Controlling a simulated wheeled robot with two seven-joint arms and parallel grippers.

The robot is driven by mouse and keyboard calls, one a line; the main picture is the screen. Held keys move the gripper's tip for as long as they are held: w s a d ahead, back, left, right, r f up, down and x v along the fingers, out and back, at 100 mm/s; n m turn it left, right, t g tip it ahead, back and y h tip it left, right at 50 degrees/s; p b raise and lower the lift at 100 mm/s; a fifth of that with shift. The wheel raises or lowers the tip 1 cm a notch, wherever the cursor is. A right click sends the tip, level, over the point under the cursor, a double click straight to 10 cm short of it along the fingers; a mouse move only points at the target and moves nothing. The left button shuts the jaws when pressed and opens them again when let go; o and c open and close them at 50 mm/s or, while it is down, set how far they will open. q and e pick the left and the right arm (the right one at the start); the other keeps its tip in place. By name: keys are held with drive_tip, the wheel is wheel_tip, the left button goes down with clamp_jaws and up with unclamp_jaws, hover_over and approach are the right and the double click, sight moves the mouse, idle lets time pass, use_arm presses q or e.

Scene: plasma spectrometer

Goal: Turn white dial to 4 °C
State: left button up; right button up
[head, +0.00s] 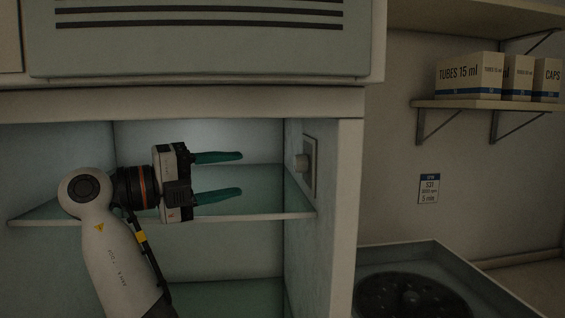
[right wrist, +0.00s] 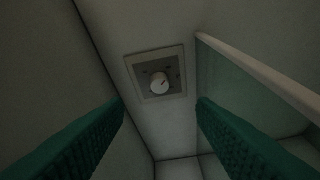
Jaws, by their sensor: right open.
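The white dial (head: 301,162) sticks out from a square plate on the right inner wall of an open cabinet in the head view. In the right wrist view the dial (right wrist: 159,83) sits on a grey plate with a light frame (right wrist: 135,70), and a small reddish mark shows on its face. The marks around it are too small to read. My right gripper (head: 241,174) is inside the cabinet, its green fingers open and pointing right at the dial. A clear gap separates the fingertips from the dial. Nothing is between the fingers. My left gripper is not in view.
A glass shelf (head: 250,207) lies under my right gripper and a lower shelf is below. The cabinet's right wall edge (head: 347,200) stands beside the dial. Outside are a wall shelf (head: 470,104) with boxes (head: 468,76) and an open centrifuge (head: 440,255).

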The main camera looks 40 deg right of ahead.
sight(295, 166)
drive_tip(key=shift+w+d, duration=0.2)
drive_tip(key=shift+w, duration=0.05)
drive_tip(key=shift+d, duration=0.25)
drive_tip(key=d+p, duration=0.1)
drive_tip(key=s+d+p, duration=0.1)
drive_tip(key=d+p, duration=0.1)
drive_tip(key=d, duration=0.1)
drive_tip(key=shift+s+r, duration=0.25)
drive_tip(key=shift+r, duration=0.15)
drive_tip(key=d+p, duration=0.1)
drive_tip(key=d, duration=0.1)
drive_tip(key=d+p, duration=0.1)
drive_tip(key=d, duration=0.1)
drive_tip(key=d+p, duration=0.1)
drive_tip(key=d, duration=0.1)
drive_tip(key=shift+s+f, duration=0.1)
drive_tip(key=shift+s, duration=0.2)
drive_tip(key=shift+s+d+f, duration=0.1)
drive_tip(key=shift+s+d, duration=0.05)
drive_tip(key=shift+d, duration=0.35)
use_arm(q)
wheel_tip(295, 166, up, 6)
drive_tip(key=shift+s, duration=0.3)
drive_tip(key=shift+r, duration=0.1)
use_arm(e)
drive_tip(key=c, duration=1)
drive_tip(key=shift+o, duration=0.2)
drive_tip(key=shift+f, duration=0.1)
